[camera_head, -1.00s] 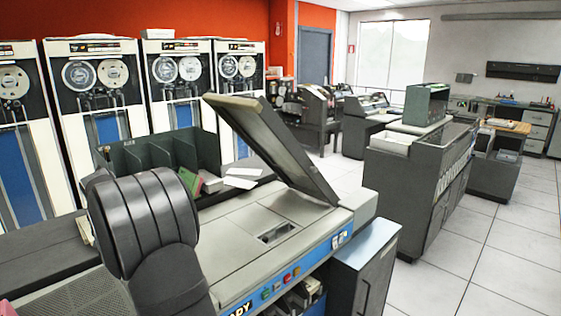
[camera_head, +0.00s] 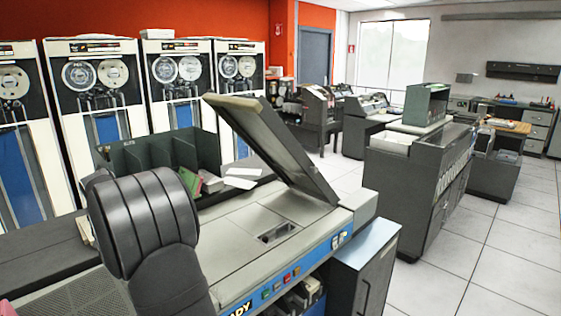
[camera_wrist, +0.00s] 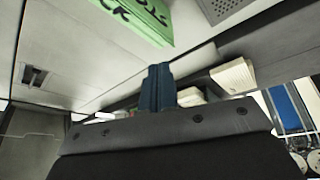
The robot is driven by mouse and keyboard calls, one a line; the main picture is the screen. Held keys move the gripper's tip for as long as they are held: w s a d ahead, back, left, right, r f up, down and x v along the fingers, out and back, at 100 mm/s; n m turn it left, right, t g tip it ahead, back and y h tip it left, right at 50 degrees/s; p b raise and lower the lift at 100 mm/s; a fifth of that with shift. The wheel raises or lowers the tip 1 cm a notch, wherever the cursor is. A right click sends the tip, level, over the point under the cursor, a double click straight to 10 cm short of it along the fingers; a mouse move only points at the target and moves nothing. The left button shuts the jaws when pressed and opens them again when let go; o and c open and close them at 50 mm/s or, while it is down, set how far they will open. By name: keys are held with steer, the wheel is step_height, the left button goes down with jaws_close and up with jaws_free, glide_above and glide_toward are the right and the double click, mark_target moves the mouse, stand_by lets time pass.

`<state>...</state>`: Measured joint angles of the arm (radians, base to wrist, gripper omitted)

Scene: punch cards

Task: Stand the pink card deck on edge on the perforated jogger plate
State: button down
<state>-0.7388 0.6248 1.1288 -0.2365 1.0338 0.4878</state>
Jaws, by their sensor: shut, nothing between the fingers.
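The perforated jogger plate (camera_head: 70,297) is a grey dotted surface at the lower left of the head view. Part of it shows at the top of the wrist view (camera_wrist: 222,8). A small pinkish bit (camera_head: 6,308) shows at the bottom left corner of the head view; I cannot tell whether it is the pink card deck. No pink deck shows in the wrist view. My gripper (camera_wrist: 161,84) is shut and empty, its dark blue fingers together in the middle of the wrist view. In the head view my arm hides the area behind it, and the fingers do not show.
A green block with dark marks (camera_wrist: 140,16) is at the top of the wrist view. A cream card stack (camera_wrist: 234,76) is to the right of the fingers. A dark green divided rack (camera_head: 150,158) and a raised grey lid (camera_head: 275,145) stand around the machine top (camera_head: 245,225).

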steer(key=shift+a, duration=0.1)
stand_by(0.7)
steer(key=s+a+m+g+y, duration=0.1)
steer(key=s+a+m+g, duration=0.3)
steer(key=s+a+m, duration=0.45)
steer(key=s+a+m+g+y, duration=0.1)
steer(key=s+a+m+g, duration=0.3)
steer(key=s, duration=0.8)
steer(key=shift+t, duration=0.3)
steer(key=shift+a+x, duration=0.2)
steer(key=shift+x, duration=2.85)
steer(key=shift+a+x, duration=0.2)
steer(key=shift+x, duration=2.85)
steer(key=shift+r, duration=0.1)
steer(key=shift+s+a, duration=0.1)
steer(key=shift+a, duration=0.05)
steer(key=shift+w+d, duration=0.35)
steer(key=shift+d, duration=0.05)
